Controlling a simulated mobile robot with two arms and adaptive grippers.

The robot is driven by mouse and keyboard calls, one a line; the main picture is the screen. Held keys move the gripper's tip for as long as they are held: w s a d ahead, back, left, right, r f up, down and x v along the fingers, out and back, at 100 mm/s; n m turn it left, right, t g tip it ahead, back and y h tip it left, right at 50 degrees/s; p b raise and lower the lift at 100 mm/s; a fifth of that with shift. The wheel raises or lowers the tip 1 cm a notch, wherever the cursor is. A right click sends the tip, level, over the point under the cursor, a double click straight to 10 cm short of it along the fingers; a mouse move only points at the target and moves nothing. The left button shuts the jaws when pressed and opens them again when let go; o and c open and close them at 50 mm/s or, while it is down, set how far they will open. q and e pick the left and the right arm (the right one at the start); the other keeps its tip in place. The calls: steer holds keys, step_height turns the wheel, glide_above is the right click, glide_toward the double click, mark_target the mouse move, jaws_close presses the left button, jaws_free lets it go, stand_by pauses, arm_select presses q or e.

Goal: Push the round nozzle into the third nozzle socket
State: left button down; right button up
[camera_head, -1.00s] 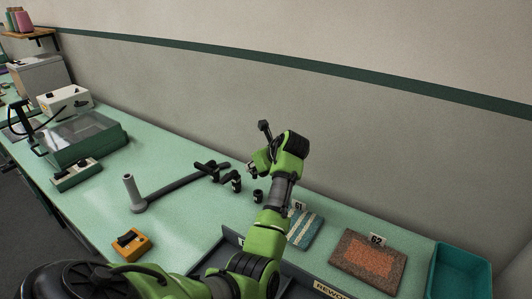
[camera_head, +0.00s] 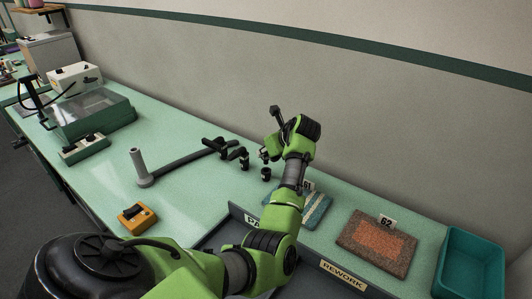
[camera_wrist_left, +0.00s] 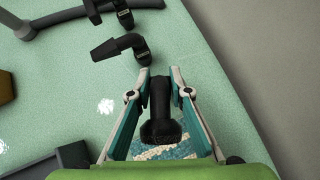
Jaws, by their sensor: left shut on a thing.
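Beyond the fingertips lies a black elbow piece with a tapered end (camera_wrist_left: 118,45), apart from the gripper. Another black piece (camera_wrist_left: 110,8) is at the wrist view's top edge. I cannot make out which part is the third socket.
A grey post (camera_head: 140,168) with a dark bar lies to the left. An orange control box (camera_head: 137,216) is in front. Carpet samples (camera_head: 376,243) and a teal bin (camera_head: 470,262) are at right. The wall (camera_head: 400,150) runs close behind the gripper.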

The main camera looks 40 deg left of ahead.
arm_select(q)
steer(key=shift+f+b, duration=1.2)
steer(key=shift+b, duration=0.15)
steer(key=shift+r+p, duration=0.15)
steer(key=shift+p, duration=0.15)
steer(key=shift+p, duration=0.6)
steer(key=shift+f+p, duration=0.2)
steer(key=shift+p, duration=0.15)
